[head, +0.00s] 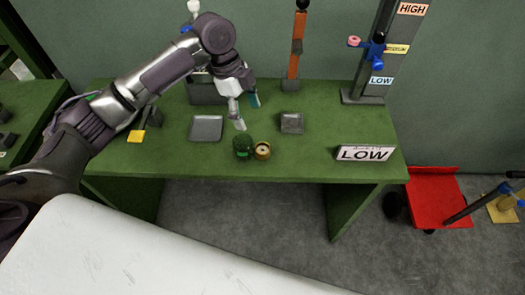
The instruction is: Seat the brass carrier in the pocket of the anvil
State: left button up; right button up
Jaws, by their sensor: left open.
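A small round brass piece (262,150), which looks like the brass carrier, stands on the green table near its front edge. It stands close beside a dark green round piece (243,146). A grey square block (292,123) sits behind and to the right of it; it may be the anvil, but its pocket is too small to make out. My left gripper (247,112) is open and empty, its fingers pointing down behind the green piece and left of the grey block. My right gripper is not in view.
The table's right part is fairly clear.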

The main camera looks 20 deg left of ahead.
pick_arm(q)
jog(key=p, duration=0.1)
send_near(263, 150)
jog(key=shift+x, duration=1)
jog(key=shift+p+x, duration=0.6)
jog(key=shift+x, duration=2.55)
jog(key=shift+s, duration=0.1)
jog(key=c, duration=1.2)
jog(key=shift+r, duration=0.1)
jog(key=shift+c, duration=0.3)
jog(key=shift+r, duration=0.1)
